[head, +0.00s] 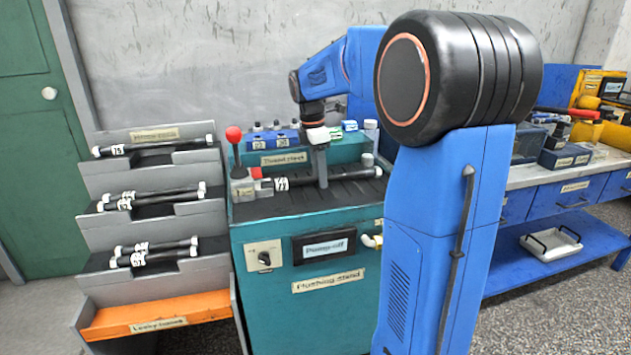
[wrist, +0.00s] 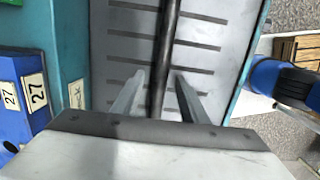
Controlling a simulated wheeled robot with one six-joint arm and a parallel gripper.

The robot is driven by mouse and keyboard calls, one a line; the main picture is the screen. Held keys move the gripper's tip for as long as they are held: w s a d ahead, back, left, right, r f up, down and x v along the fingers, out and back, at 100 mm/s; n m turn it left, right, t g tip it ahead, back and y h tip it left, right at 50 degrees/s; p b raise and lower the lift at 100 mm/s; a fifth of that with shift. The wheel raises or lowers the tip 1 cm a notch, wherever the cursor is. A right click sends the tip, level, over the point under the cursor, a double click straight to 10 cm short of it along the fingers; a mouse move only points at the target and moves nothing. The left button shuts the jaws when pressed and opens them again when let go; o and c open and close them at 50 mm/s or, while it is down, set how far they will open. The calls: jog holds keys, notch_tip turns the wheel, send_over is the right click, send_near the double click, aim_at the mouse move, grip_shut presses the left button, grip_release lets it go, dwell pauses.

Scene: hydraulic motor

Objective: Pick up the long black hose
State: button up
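A long black hose (head: 345,176) with a white number tag near its left end lies across the slotted top of the teal flushing stand. In the wrist view the hose (wrist: 165,55) runs up the picture between the two fingers of my gripper (wrist: 158,92). There is a gap on each side, so the gripper is open around the hose and not closed on it. In the head view my gripper (head: 321,180) points down at the middle of the hose. Other black hoses lie on the grey rack at left, one on the top shelf (head: 170,146) and several on the lower shelves (head: 150,198).
The flushing stand (head: 315,320) carries a red-knobbed lever (head: 234,134) at the hose's left end and a blue block (head: 273,140) behind. An orange leaky-hose shelf (head: 200,305) is at the rack's bottom. A workbench (head: 540,175) with tools stands at right.

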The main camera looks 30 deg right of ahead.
grip_shut()
